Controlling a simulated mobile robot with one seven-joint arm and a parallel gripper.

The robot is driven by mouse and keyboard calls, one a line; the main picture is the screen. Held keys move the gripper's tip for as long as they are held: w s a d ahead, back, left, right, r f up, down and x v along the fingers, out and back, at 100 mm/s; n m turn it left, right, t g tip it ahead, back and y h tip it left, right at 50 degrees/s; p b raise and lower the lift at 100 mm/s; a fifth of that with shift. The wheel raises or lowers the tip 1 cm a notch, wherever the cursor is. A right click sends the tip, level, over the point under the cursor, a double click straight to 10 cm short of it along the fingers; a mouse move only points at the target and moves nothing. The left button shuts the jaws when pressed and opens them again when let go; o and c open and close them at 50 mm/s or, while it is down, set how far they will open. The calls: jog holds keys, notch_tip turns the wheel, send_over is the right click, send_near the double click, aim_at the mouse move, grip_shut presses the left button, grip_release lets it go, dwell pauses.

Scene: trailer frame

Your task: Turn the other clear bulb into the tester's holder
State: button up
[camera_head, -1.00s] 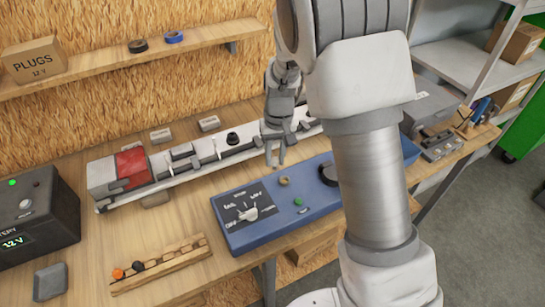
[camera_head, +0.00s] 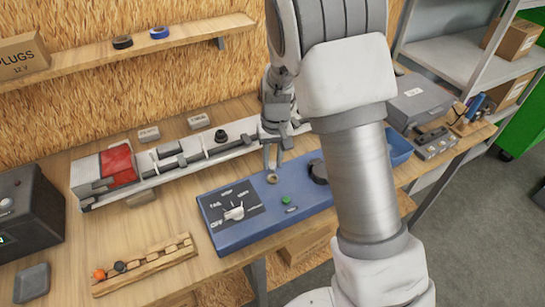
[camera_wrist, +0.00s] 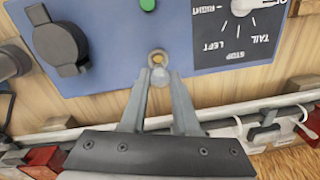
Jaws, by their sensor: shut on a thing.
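My gripper (camera_head: 272,163) points down at the blue tester (camera_head: 213,223), with its fingertips just over the small brass holder (camera_head: 272,178). In the wrist view my gripper (camera_wrist: 160,80) is shut on a small clear bulb (camera_wrist: 161,73), which shows as a pale round shape between the fingertips. The holder's brass ring (camera_wrist: 158,57) shows right beside the bulb in that view. I cannot tell whether the bulb's base touches the holder or is inside it. In the head view the bulb is too small to make out.
The tester carries a selector dial (camera_head: 234,212), a green button (camera_head: 286,199) and a black round knob (camera_head: 318,171). A wooden rack (camera_head: 165,262) with an orange and a dark bulb lies in front. The long white light bar (camera_head: 205,160) lies behind the tester.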

aim_at(273, 171)
jog(key=shift+f, duration=0.2)
dwell(0.3)
jog(key=shift+f+b, duration=0.25)
jog(key=shift+b, duration=0.05)
jog(key=shift+f, duration=0.1)
jog(key=shift+f+b, duration=0.45)
dwell(0.4)
jog(key=shift+f+b, duration=0.5)
jog(key=shift+f, duration=0.1)
jog(key=shift+f+b, duration=0.3)
jog(key=shift+f, duration=0.1)
dwell(0.5)
jog(key=m, duration=0.3)
jog(key=shift+p, duration=0.4)
